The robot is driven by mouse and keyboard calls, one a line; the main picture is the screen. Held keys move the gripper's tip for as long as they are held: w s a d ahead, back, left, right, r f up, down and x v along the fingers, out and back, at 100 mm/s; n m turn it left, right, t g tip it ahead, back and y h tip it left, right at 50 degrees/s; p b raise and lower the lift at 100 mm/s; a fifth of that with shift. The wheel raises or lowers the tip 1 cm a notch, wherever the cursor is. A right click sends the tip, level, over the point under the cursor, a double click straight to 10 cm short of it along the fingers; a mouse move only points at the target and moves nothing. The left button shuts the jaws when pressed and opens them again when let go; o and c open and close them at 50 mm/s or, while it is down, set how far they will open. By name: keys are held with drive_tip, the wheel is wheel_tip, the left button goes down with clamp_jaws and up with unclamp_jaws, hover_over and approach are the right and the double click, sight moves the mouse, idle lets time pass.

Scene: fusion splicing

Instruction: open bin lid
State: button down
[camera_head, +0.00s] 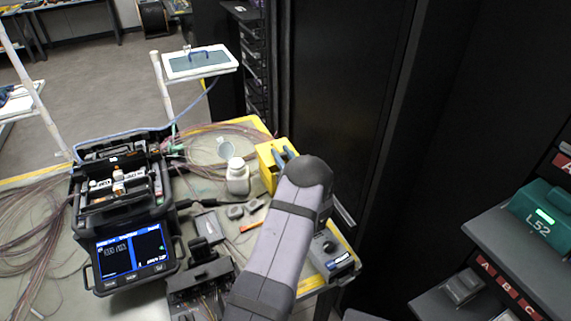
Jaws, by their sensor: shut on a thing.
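My arm reaches up from the bottom of the picture and ends in a dark rounded joint over the right part of the bench. My gripper is not visible; the arm hides what is behind and below it. A yellow box-like container (266,171) stands just left of the joint, partly hidden by the arm. Blue parts show at its top right. It may be the bin, but I cannot make out a lid or whether it is open or shut.
A black splicer (128,260) with a lit screen stands on the left of the bench (212,186). A white bottle (238,180) stands near the yellow container. A dark grey device (332,254) is right of my arm. Dark cabinets and shelves fill the right side.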

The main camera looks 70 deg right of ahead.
drive_tip(key=shift+w+d, duration=0.45)
drive_tip(key=c, duration=1.4)
unclamp_jaws()
drive_tip(key=shift+c, duration=0.2)
drive_tip(key=b+v, duration=0.2)
drive_tip(key=v, duration=0.5)
drive_tip(key=shift+s+a, duration=0.15)
